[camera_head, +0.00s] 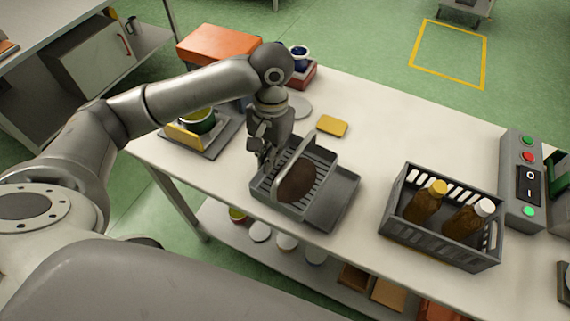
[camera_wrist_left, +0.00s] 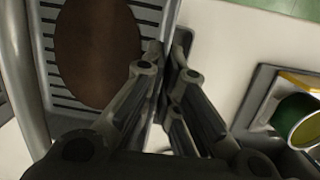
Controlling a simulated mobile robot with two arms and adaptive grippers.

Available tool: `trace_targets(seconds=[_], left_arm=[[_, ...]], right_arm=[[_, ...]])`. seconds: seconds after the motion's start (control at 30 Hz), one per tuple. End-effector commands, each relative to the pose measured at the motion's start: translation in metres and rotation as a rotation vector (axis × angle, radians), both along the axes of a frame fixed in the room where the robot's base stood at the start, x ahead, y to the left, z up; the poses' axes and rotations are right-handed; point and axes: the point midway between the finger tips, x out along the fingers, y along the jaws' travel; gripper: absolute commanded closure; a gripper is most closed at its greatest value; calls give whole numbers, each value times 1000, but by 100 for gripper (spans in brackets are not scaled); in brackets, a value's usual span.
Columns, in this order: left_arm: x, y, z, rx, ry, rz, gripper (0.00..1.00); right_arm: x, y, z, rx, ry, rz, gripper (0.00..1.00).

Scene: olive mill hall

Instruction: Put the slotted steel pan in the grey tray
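The slotted steel pan (camera_head: 322,158) has dark slots and a pale arched handle (camera_head: 292,162). A brown oval object (camera_head: 296,182) lies in it. The grey tray (camera_head: 338,196) shows a bare part just right of the pan; the two overlap in the head view. I cannot tell whether the pan rests on the tray or hangs above it. My left gripper (camera_head: 266,160) points down at the pan's left side. In the left wrist view its fingers (camera_wrist_left: 166,62) are close together with the pan's rim (camera_wrist_left: 165,22) between them. My right gripper is not in view.
A grey crate (camera_head: 432,252) with two brown bottles stands to the right, near a button box (camera_head: 522,180). A yellow block (camera_head: 332,125) and a pale disc (camera_head: 297,106) lie behind the pan. A dark tray (camera_head: 213,142) with a green tin is at left.

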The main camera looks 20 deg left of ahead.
Motion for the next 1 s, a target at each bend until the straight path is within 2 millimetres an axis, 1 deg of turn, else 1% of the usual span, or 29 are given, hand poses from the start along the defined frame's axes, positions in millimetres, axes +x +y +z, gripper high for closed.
trace_targets(seconds=[0.1, 0.2, 0.33, 0.57, 0.63, 0.7, 0.8, 1.0], left_arm=[[17, -5, -21, 1, 4, 1, 100], [30, -9, -36, -1, 2, 1, 100], [40, -11, -48, -2, 1, 1, 100], [50, -14, -61, 0, 1, 0, 100], [48, -13, -71, 1, 4, 0, 100], [48, -13, -81, 1, 2, 0, 100], [47, -12, -90, 2, 3, -1, 100], [45, -12, -95, 4, 8, -3, 100]], right_arm=[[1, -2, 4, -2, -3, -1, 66], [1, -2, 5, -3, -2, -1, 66], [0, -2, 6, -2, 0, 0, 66], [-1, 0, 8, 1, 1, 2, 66], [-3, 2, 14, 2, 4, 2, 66], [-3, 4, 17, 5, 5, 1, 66], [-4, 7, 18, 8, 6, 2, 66], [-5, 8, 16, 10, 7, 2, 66]])
